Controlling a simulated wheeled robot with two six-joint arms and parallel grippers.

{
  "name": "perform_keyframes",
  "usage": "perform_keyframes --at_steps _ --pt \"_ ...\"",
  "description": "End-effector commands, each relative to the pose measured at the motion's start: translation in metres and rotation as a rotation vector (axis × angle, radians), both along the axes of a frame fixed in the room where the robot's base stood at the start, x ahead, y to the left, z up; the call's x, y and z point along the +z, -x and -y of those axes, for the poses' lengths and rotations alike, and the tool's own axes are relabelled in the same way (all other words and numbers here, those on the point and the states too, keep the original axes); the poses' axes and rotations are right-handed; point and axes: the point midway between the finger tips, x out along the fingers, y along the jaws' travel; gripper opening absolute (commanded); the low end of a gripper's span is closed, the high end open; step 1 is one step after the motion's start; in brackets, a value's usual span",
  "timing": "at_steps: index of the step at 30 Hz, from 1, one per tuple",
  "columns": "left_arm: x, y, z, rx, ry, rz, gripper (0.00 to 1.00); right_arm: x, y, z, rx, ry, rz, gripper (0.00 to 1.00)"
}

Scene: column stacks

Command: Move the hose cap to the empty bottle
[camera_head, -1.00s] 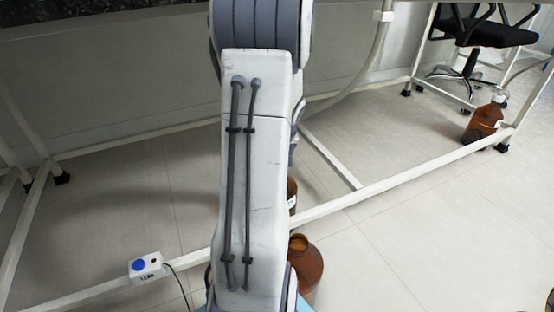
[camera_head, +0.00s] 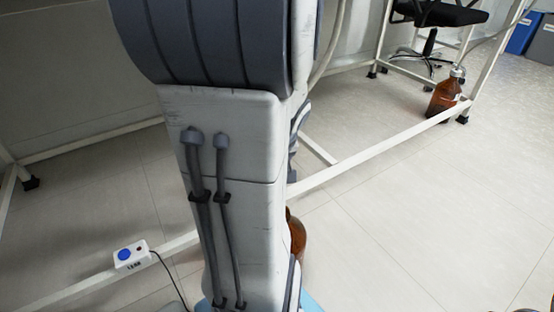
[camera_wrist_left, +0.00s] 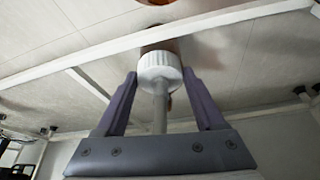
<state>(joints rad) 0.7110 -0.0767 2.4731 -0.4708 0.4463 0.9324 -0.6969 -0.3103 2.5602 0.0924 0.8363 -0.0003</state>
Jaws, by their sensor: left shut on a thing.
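The hose cap (camera_wrist_left: 160,66), white and ribbed with a pale tube, is between the fingers of my left gripper (camera_wrist_left: 160,76) in the left wrist view. That gripper is shut on it. A brown shape (camera_wrist_left: 166,45) lies directly behind the cap; I cannot tell whether they touch. In the head view my arm hides the gripper and cap. An amber bottle (camera_head: 297,238) shows partly beside the arm. Another amber bottle (camera_head: 443,99) with a pale top stands farther back at the right. My right gripper is not in view.
A white frame bar (camera_head: 385,152) crosses the floor behind the near bottle. A white box with a blue button (camera_head: 130,255) and cable is at lower left. A black chair (camera_head: 440,14) and blue bin (camera_head: 522,32) stand at the back right.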

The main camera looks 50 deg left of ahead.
Motion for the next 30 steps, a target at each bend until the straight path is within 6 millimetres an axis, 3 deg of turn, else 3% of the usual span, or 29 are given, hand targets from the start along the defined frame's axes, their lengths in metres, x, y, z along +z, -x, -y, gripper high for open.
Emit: perform_keyframes --at_steps 15,19,23,30 --pt "0.0 0.006 0.012 0.009 0.0 0.0 0.17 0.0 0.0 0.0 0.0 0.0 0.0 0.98" --pt "0.008 0.002 0.013 -0.006 0.0 0.0 0.17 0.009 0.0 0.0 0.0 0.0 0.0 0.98" --pt "0.033 -0.017 0.02 -0.075 -0.002 -0.001 0.17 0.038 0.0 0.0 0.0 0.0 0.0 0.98" --pt "0.099 -0.076 0.057 -0.311 -0.008 -0.005 0.17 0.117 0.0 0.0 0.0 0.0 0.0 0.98"
